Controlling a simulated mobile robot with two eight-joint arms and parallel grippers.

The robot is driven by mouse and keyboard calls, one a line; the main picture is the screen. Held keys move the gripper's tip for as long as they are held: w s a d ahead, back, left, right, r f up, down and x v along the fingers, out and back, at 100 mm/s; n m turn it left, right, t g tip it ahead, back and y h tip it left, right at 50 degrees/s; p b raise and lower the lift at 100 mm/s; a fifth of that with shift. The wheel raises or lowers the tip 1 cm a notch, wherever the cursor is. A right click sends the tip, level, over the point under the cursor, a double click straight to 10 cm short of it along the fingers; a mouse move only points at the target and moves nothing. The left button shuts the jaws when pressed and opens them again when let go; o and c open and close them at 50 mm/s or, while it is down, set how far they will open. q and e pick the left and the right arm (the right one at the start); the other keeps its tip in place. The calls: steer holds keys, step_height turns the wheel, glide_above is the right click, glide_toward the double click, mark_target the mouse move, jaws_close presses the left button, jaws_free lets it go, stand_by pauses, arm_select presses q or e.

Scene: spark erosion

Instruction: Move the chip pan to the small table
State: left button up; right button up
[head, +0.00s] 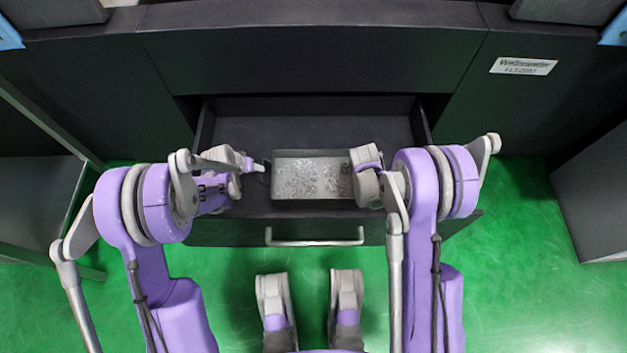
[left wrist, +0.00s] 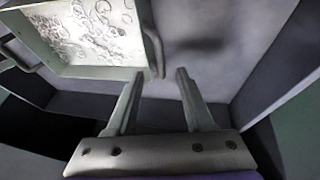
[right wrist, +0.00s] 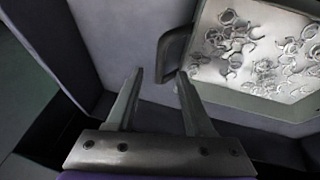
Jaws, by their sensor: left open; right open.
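The chip pan (head: 310,192) is a shallow metal tray of curly chips, sitting in the open drawer (head: 245,130). It has a dark loop handle at each end. My left gripper (head: 258,166) is open at the pan's left end. In the left wrist view one pan handle (left wrist: 154,45) appears between the left fingertips (left wrist: 168,74). My right gripper (head: 360,168) is open at the pan's right end and covers that end. In the right wrist view the other handle (right wrist: 172,50) appears between the right fingertips (right wrist: 160,74). Neither gripper is closed on a handle.
The drawer front has a pale bar handle (head: 314,241) facing me. The dark machine body (head: 310,60) rises behind. A grey surface (head: 35,195) stands at the left and a dark cabinet (head: 595,205) at the right; I cannot tell which is the small table. Green floor is clear around the drawer.

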arm_select(q)
steer(key=x, duration=0.8)
steer(key=shift+w+f, duration=0.1)
steer(key=shift+f, duration=0.25)
arm_select(e)
steer(key=x, duration=0.8)
steer(key=shift+w+d+f, duration=0.1)
steer(key=shift+f, duration=0.2)
arm_select(q)
jaws_close()
arm_select(e)
jaws_close()
